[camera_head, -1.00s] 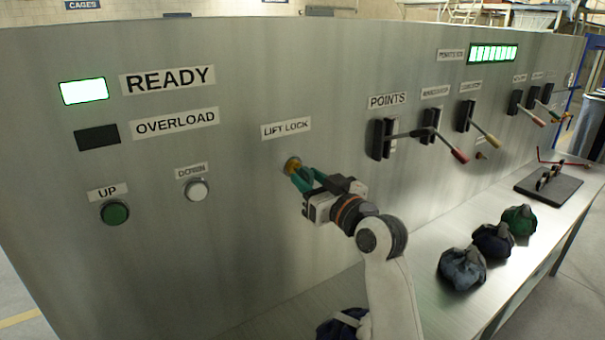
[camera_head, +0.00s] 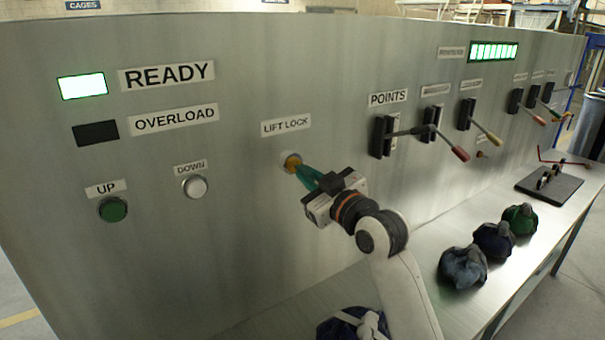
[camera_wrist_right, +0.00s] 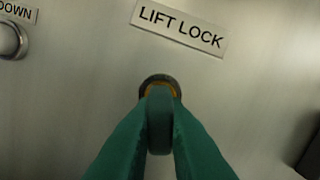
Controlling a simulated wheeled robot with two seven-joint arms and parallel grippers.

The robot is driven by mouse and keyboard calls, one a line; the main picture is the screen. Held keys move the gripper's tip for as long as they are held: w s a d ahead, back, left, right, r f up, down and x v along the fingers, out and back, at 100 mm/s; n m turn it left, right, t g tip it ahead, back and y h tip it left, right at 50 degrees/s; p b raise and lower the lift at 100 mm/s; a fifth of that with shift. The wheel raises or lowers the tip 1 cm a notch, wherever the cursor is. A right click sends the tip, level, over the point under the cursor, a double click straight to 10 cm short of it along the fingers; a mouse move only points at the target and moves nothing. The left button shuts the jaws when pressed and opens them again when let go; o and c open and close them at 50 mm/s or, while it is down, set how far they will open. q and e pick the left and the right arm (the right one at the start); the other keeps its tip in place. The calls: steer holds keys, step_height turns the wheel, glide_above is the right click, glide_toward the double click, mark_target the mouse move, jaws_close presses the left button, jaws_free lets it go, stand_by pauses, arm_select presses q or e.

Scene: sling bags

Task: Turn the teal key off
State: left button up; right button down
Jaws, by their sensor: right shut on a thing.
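The lift lock (camera_head: 291,162) is a round brass-coloured keyhole with a dark ring, under the LIFT LOCK label on the grey panel. It also shows in the right wrist view (camera_wrist_right: 158,82), partly covered. The teal key (camera_wrist_right: 160,122) stands out from the lock, its dark bow between my fingertips. My right gripper (camera_head: 303,171) is at the lock, its green fingers shut on the key from both sides. In the right wrist view the fingers (camera_wrist_right: 160,128) flank the upright-looking bow. The key's shaft is hidden. My left gripper is not in view.
The READY lamp (camera_head: 83,86) is lit; the OVERLOAD lamp (camera_head: 96,133) is dark. A green UP button (camera_head: 113,209) and a white DOWN button (camera_head: 195,187) are left of the lock. Levers (camera_head: 432,132) stick out at right. Several bags (camera_head: 464,267) lie on the bench below.

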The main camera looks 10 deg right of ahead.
steer(key=n, duration=0.3)
steer(key=shift+n, duration=0.4)
steer(key=n, duration=0.3)
steer(key=shift+p, duration=0.4)
steer(key=shift+n, duration=0.4)
